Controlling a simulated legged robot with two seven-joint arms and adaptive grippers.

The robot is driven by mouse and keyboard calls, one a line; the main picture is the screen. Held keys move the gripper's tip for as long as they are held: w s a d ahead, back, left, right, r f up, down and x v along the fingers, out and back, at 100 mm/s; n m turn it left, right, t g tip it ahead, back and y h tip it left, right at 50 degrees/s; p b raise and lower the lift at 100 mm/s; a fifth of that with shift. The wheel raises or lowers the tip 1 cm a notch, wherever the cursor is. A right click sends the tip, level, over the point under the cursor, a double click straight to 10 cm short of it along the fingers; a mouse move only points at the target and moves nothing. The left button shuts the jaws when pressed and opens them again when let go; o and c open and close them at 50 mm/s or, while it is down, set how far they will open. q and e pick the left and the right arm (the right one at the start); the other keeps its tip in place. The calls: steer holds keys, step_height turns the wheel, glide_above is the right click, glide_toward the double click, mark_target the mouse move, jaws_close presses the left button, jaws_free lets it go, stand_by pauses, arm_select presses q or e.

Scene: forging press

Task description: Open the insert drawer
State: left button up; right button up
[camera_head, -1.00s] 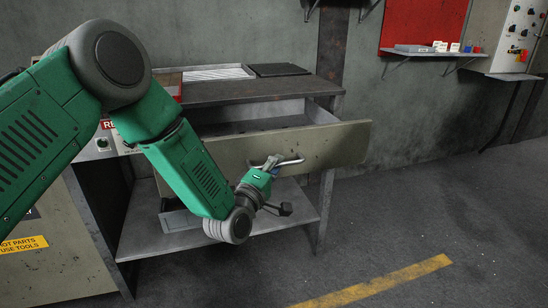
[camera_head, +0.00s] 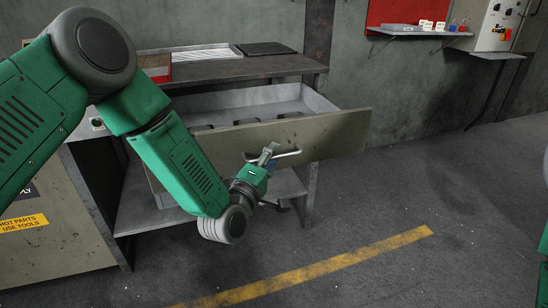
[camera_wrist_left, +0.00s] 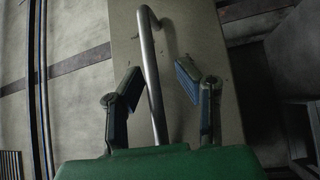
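The insert drawer (camera_head: 335,137) is pulled well out below the bench top, its inside showing several dark pieces along the front. Its bar handle (camera_head: 288,154) is on the drawer front. My left gripper (camera_head: 268,158) is at the handle. In the left wrist view the handle (camera_wrist_left: 153,85) runs between the two fingers of my left gripper (camera_wrist_left: 160,82), with a visible gap on both sides, the wider one on the right. The fingers are apart. My right gripper is out of view; only a bit of green arm shows at the right edge.
The bench top (camera_head: 230,68) carries a white ribbed tray (camera_head: 195,53), a dark plate (camera_head: 265,49) and a red-edged box (camera_head: 155,66). A lower shelf (camera_head: 150,210) is under the drawer. A wall shelf (camera_head: 415,33) is at the back right. The floor in front is clear.

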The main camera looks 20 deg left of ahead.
arm_select(q)
steer(key=v, duration=1.1)
steer(key=shift+s+f, duration=0.25)
steer(key=shift+s, duration=0.1)
steer(key=s+f+m+g+p, duration=0.5)
steer(key=s+f+m+g, duration=0.35)
steer(key=f, duration=0.35)
steer(key=s+a+f+m+g+y+p, duration=0.1)
steer(key=s+a+f+m+g+y, duration=0.1)
steer(key=s, duration=0.9)
steer(key=s+a+f+m+g+y+p, duration=0.1)
steer(key=s+a+f+m+g+p, duration=0.1)
steer(key=s+a+g, duration=0.5)
steer(key=s+f+m+g, duration=0.1)
steer(key=s+m, duration=0.1)
steer(key=s, duration=0.1)
steer(key=shift+s+a+f+y, duration=0.2)
steer(key=shift+s+a+y, duration=0.1)
steer(key=shift+s+y, duration=0.1)
